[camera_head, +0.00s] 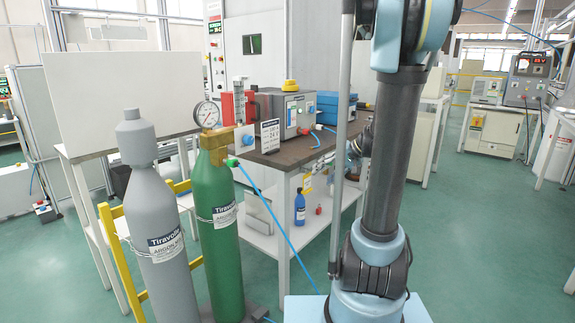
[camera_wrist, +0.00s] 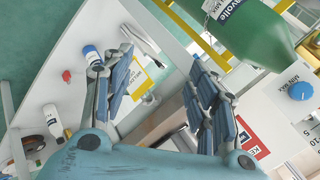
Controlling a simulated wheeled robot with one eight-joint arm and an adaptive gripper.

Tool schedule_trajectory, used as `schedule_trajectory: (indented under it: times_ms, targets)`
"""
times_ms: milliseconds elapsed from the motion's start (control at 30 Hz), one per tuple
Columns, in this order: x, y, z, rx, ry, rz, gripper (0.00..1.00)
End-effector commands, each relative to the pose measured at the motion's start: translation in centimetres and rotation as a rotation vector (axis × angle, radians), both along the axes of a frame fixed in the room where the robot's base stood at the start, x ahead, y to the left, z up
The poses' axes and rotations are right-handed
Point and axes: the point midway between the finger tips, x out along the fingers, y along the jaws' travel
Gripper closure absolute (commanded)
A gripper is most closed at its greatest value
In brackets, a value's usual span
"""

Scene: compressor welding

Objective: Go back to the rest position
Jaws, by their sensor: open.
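My gripper (camera_wrist: 160,82) shows in the wrist view with its two blue-padded fingers spread wide apart. It is open and nothing is between the fingers. Beyond it the wrist view shows a white shelf (camera_wrist: 50,85), with a small blue bottle on it partly behind the left finger, and a green gas cylinder (camera_wrist: 245,35) at the upper right. In the head view my arm rises on the right side of the picture; the gripper itself is out of that view.
In the head view a grey cylinder (camera_head: 160,225) and a green cylinder (camera_head: 222,240) with a gauge (camera_head: 207,114) stand at the left. A dark-topped workbench (camera_head: 285,152) carries a grey unit (camera_head: 286,110). Open green floor (camera_head: 460,240) lies at the right.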

Motion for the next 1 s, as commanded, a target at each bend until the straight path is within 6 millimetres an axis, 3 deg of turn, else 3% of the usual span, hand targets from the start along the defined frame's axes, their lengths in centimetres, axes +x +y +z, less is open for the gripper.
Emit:
schedule_trajectory:
  times_ms: [467,1000]
  targets:
    - [-11.8,0.9,-1.7,-0.259,0.103,0.019,0.47]
    - [-23.4,-2.2,-5.7,-0.563,0.157,0.016,0.47]
